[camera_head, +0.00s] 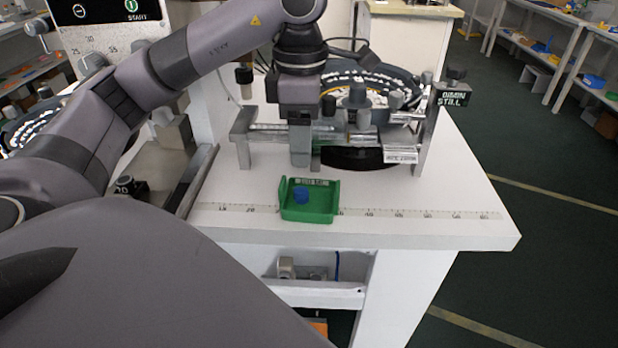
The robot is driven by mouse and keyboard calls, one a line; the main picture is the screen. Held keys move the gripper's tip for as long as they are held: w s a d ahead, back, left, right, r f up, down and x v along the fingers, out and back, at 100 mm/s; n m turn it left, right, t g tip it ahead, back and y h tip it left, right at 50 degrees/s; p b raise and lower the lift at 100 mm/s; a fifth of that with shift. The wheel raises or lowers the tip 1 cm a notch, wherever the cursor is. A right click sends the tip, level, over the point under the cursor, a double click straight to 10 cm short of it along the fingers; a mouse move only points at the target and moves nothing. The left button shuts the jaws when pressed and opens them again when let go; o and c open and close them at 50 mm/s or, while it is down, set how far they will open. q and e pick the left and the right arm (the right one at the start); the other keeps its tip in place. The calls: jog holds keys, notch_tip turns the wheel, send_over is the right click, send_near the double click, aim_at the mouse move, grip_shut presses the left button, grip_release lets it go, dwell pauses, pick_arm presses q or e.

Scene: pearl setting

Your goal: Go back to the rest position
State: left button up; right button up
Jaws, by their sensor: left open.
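My left arm comes in from the left and reaches over the white table. My left gripper (301,158) points down just behind the green tray and is open, with its fingers seen nearly edge-on. Nothing shows between the fingers. The small green tray (322,213) stands near the table's front edge, with a small blue piece (300,195) inside it. The gripper appears apart from the blue piece. My right gripper does not show.
The white table (460,235) carries a metal frame with a round dial machine (370,85) close behind my gripper. A printed ruler strip (420,213) runs along its front. Shelves with coloured items (590,50) stand at the back right. Green floor (560,250) is free on the right.

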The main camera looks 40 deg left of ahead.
pick_arm(q)
jog(key=shift+r+p, duration=0.35)
jog(key=shift+r, duration=0.7)
jog(key=shift+d, duration=0.1)
